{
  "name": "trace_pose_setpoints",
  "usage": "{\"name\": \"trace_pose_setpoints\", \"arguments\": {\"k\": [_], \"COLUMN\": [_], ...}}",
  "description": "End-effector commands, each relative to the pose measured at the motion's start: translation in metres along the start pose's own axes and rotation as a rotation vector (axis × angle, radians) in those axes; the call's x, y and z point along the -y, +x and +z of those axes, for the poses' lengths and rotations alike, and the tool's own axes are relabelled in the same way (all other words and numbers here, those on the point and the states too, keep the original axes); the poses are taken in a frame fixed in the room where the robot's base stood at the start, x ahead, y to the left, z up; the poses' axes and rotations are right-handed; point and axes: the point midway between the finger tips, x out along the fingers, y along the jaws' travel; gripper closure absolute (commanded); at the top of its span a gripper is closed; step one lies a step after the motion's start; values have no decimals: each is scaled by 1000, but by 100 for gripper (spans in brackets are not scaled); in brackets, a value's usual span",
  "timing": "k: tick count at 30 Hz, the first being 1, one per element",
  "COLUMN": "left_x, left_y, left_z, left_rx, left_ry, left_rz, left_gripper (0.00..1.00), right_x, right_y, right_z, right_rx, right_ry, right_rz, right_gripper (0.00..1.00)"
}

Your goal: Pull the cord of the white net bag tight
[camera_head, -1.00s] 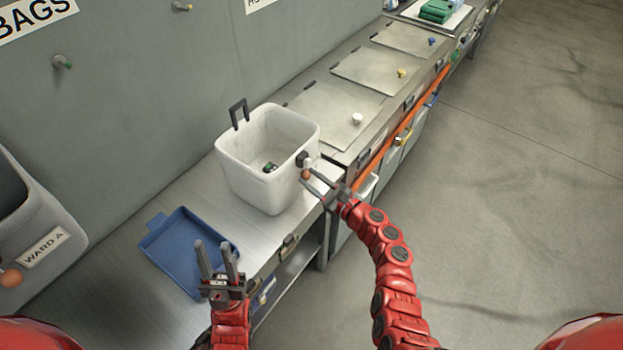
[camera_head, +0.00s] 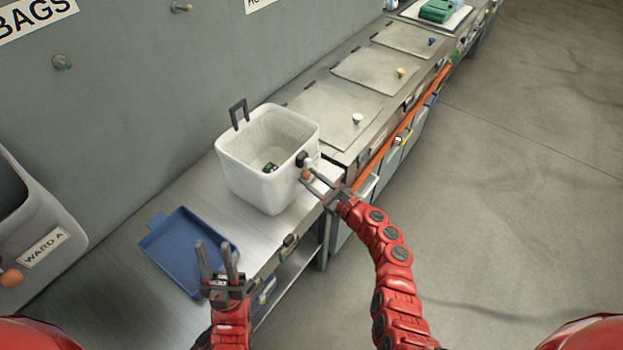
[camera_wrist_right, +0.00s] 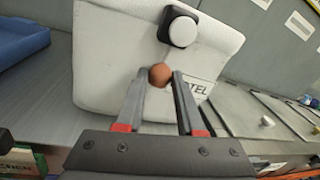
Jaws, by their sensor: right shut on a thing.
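The white net bag (camera_head: 266,185) stands upright and open on the metal counter, with a dark handle at its back rim and a small dark green item inside. On its right side is a black-and-white cord stopper (camera_wrist_right: 183,28). A thin cord runs down from it to an orange-brown ball (camera_wrist_right: 160,75). My right gripper (camera_head: 318,183) is shut on the ball, close against the bag's side; it also shows in the right wrist view (camera_wrist_right: 160,84). My left gripper (camera_head: 217,258) is open and empty, above the front edge of the blue tray.
The blue tray (camera_head: 180,245) lies left of the bag. A grey Ward A bin (camera_head: 30,235) stands at the far left. Flat lidded panels with small knobs (camera_head: 357,119) run back along the counter. An orange rail (camera_head: 400,125) follows its front edge. The floor at right is clear.

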Motion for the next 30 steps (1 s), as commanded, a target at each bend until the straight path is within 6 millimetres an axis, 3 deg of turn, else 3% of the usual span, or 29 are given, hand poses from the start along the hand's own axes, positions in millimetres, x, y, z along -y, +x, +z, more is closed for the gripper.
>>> {"name": "trace_pose_setpoints", "arguments": {"k": [11,21,30], "left_x": [0,-3,-3], "left_y": [-3,-56,-61], "left_z": [0,10,10], "left_rx": [0,0,0], "left_ry": [0,0,0], "left_rz": [0,0,0], "left_gripper": [62,62,62], "right_x": [0,-16,-18], "right_y": [0,-1,0], "right_z": [-3,-62,-67], "right_rx": [-1,-4,-2], "right_ry": [0,3,0], "right_rz": [-1,-2,-1], "right_gripper": [100,100,100]}}
